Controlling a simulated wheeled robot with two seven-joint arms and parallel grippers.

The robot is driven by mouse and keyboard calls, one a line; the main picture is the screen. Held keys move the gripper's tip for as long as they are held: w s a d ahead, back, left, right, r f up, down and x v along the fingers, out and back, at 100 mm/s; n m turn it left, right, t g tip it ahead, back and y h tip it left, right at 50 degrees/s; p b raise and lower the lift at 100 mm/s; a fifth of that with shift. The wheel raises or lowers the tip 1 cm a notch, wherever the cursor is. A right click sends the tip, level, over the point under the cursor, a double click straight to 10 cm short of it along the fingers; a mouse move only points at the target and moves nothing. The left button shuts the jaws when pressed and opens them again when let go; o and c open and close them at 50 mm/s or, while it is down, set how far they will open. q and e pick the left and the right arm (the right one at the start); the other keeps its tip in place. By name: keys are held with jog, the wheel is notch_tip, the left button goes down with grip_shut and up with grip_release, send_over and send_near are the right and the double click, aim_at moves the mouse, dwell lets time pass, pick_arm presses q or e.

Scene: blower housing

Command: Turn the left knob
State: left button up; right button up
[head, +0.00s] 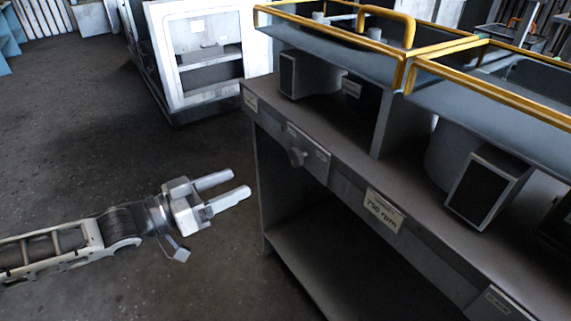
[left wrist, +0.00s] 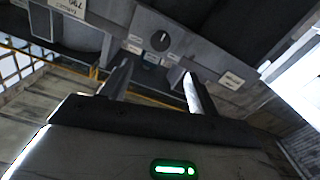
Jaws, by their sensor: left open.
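The left knob (head: 297,156) is a small grey round knob on a plate on the front edge of the grey bench. It also shows in the left wrist view (left wrist: 160,40), face on, as a dark dial with a light mark, beyond the fingertips. My left gripper (head: 231,185) is open and empty, with its two fingers pointing toward the bench. It is apart from the knob, to its left and lower in the head view. In the left wrist view the open fingers (left wrist: 158,74) stand below the knob. My right gripper is not in view.
The grey bench (head: 340,186) has a label reading 750 rpm (head: 384,210) and a lower shelf (head: 318,262). Yellow-railed glass guards (head: 490,95) stand on top. A white cabinet (head: 200,55) is behind. The floor around my left arm is clear.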

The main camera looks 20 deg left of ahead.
aim_at(293, 159)
pick_arm(q)
jog(key=b+x, duration=0.1)
jog(key=x, duration=1.2)
jog(key=c, duration=1)
